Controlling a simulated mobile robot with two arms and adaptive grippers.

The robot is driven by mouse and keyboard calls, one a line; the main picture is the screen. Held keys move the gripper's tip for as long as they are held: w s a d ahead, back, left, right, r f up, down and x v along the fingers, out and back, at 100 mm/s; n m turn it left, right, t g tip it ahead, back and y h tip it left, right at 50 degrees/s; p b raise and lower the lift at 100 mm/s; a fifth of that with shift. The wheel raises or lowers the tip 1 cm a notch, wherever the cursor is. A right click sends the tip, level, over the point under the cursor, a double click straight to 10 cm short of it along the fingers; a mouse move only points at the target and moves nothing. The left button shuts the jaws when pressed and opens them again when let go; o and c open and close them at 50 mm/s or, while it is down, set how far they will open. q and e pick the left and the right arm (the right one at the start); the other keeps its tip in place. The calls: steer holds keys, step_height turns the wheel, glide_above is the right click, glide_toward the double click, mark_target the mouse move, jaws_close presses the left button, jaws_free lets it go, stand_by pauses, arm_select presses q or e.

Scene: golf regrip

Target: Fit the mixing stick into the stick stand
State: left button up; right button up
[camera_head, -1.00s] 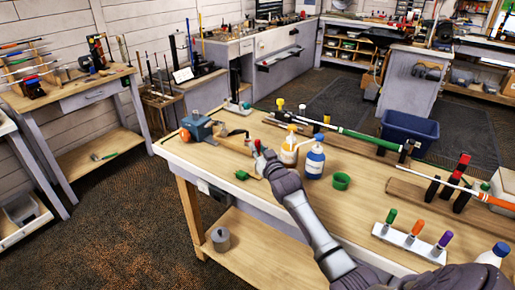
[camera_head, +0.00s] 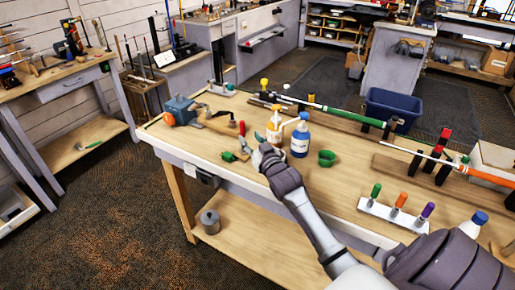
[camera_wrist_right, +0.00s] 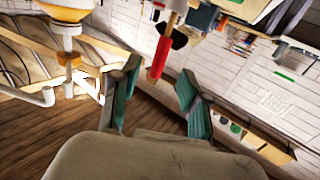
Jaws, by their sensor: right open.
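An upright stick with a red handle (camera_head: 242,128) stands near the front left of the workbench. In the right wrist view the red stick (camera_wrist_right: 160,57) shows beyond the gap between the fingers, with a black part beside it. I take it as the mixing stick. A white rack (camera_head: 390,213) at the front right holds green, orange and purple handled sticks; I cannot tell for sure that it is the stick stand. My right gripper (camera_head: 260,152) is open and empty, close to the red stick but apart from it. The right wrist view shows its spread fingers (camera_wrist_right: 158,105). My left gripper is out of view.
An amber pump bottle (camera_head: 274,128) and a blue-white bottle (camera_head: 300,136) stand just right of the gripper. A blue-grey vise (camera_head: 180,108) sits at the left end. Clamped golf clubs (camera_head: 350,112) run along the back.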

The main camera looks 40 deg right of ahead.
steer(key=s, duration=0.2)
steer(key=s+a, duration=0.1)
steer(key=s, duration=0.2)
stand_by(0.8)
